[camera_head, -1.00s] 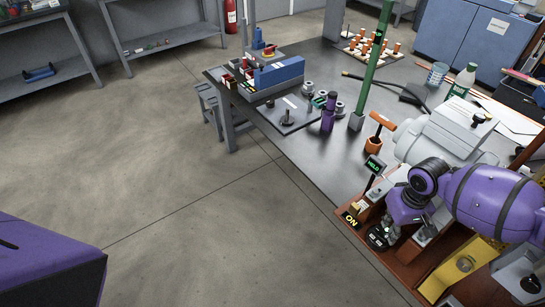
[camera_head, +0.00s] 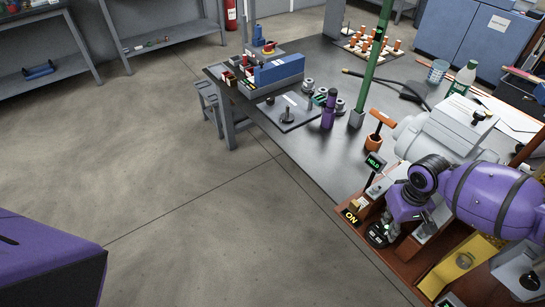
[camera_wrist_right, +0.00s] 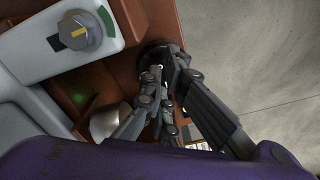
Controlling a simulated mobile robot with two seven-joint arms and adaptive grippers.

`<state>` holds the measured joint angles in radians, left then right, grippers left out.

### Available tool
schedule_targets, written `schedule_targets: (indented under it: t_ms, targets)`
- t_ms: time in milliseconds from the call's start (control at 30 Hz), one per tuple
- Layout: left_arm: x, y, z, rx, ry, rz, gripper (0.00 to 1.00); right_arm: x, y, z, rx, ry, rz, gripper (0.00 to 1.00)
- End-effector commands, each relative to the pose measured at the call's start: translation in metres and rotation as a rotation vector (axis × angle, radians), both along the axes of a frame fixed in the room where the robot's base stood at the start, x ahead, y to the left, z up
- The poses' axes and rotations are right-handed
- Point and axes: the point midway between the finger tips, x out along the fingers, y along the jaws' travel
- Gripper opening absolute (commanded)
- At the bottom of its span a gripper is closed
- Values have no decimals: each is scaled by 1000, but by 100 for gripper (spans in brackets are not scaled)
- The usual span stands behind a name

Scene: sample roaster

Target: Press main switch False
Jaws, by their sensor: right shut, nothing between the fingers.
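A yellow-on-black ON label (camera_head: 351,217) stands at the front left corner of the roaster's brown base (camera_head: 403,268). A small pale switch-like part (camera_head: 357,204) sits just behind it; I cannot tell its position. My right gripper (camera_head: 380,236), below the purple wrist, is at that corner, right of the label. In the wrist view its dark fingers (camera_wrist_right: 160,92) are together and empty, over the brown base near a dark round part (camera_wrist_right: 155,58). The fingertips partly hide what lies under them, and contact cannot be told. My left gripper is out of view.
A green HELD display (camera_head: 375,162) stands behind the label. An orange-handled part (camera_head: 381,120) and a green post (camera_head: 372,65) stand on the dark bench (camera_head: 305,145). A grey panel with a yellow-marked knob (camera_wrist_right: 76,32) is left of the fingers. The floor in front is clear.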

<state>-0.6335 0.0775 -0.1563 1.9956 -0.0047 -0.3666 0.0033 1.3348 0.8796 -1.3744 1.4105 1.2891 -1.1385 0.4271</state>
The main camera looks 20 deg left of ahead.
Motion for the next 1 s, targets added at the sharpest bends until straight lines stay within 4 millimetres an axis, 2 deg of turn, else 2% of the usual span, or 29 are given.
schedule_targets:
  t_ms: [200, 1000]
  targets:
    - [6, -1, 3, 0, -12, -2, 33, 0, 0, 0, 0, 0, 0, 0]
    - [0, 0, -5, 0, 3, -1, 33, 0, 0, -12, 1, 0, 0, 0]
